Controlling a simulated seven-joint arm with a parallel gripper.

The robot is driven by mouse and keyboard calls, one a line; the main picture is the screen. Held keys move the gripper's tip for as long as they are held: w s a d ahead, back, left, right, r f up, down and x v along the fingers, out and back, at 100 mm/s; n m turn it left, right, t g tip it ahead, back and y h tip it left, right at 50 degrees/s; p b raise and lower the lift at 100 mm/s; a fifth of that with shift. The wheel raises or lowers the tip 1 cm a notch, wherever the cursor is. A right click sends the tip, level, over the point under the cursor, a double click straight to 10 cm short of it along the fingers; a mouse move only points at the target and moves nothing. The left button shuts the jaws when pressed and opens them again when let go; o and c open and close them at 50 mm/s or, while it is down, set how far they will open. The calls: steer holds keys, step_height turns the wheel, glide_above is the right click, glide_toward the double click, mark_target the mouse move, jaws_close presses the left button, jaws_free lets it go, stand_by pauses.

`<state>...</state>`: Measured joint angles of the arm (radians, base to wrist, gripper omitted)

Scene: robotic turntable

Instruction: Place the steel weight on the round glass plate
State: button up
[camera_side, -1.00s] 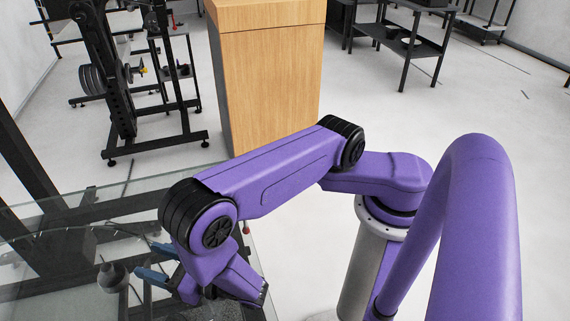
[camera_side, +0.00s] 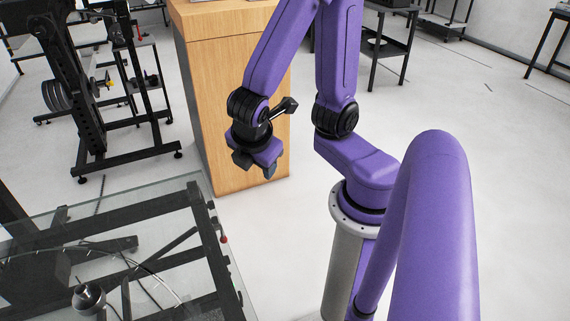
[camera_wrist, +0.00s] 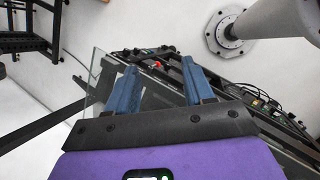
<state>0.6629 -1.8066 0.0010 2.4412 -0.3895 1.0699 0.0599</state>
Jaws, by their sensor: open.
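The steel weight (camera_side: 88,299) is a small, shiny, rounded grey piece near the bottom left of the side view. It appears to stand on the round glass plate, whose thin curved edge (camera_side: 152,274) runs to its right; the clear glass makes exact contact hard to judge. My gripper (camera_side: 255,170) is raised well away from the weight, up and to the right, in front of the wooden cabinet. In the wrist view my gripper (camera_wrist: 160,68) shows two blue fingers spread apart with nothing between them. I cannot make out the weight in that view.
A glass-topped table with a black frame (camera_side: 209,238) fills the lower left, with a red knob (camera_side: 224,239) at its edge. A wooden cabinet (camera_side: 235,110) stands behind my gripper. A black rack (camera_side: 90,100) stands at the left. Pale floor lies open between.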

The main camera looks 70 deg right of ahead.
steer(key=s+a+r+m+g+y, duration=0.1)
steer(key=s+a+r+m+y, duration=0.1)
steer(key=s+y, duration=0.3)
steer(key=shift+s+r+m+g, duration=0.3)
steer(key=shift+s+m+g, duration=0.1)
steer(key=shift+s, duration=0.5)
